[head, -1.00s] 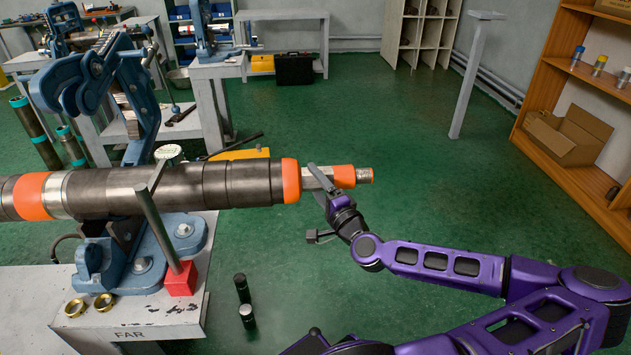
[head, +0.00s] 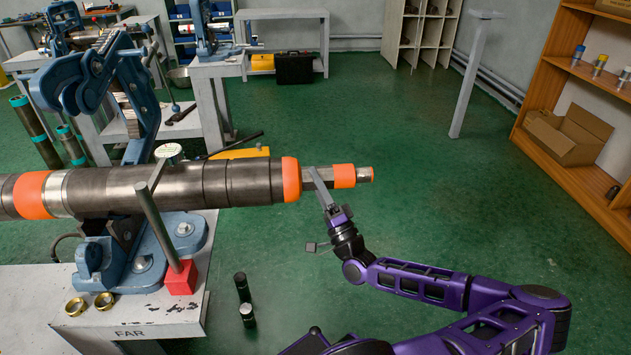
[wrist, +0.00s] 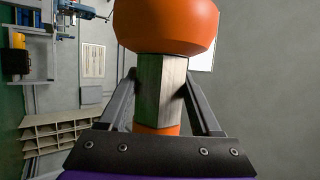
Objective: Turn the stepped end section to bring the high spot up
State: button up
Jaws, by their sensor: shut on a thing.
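The grey pipe (head: 237,182) lies level in the blue pipe vise (head: 150,235). Its stepped end section (head: 344,176) sticks out to the right, past an orange ring (head: 291,179), with grey flats, an orange band and a narrow tip. My gripper (head: 319,182) is on the flats between the ring and the band, reaching up from below. In the wrist view the end section (wrist: 162,85) stands between the two fingers, which close on its flats, with the orange ring beyond. I cannot make out a high-spot mark.
The vise's bench (head: 140,315) carries brass rings (head: 104,301) and a red block (head: 180,278) at the bar's foot. Dark cylinders (head: 242,288) stand below the pipe. A wooden shelf (head: 570,100) is at right. The green floor around my arm is open.

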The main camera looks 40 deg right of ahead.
jog(key=shift+d+r, duration=0.1)
dwell(0.3)
jog(key=o, duration=1.4)
jog(key=v, duration=1.7)
jog(key=shift+s+f, duration=0.1)
jog(key=shift+f, duration=0.1)
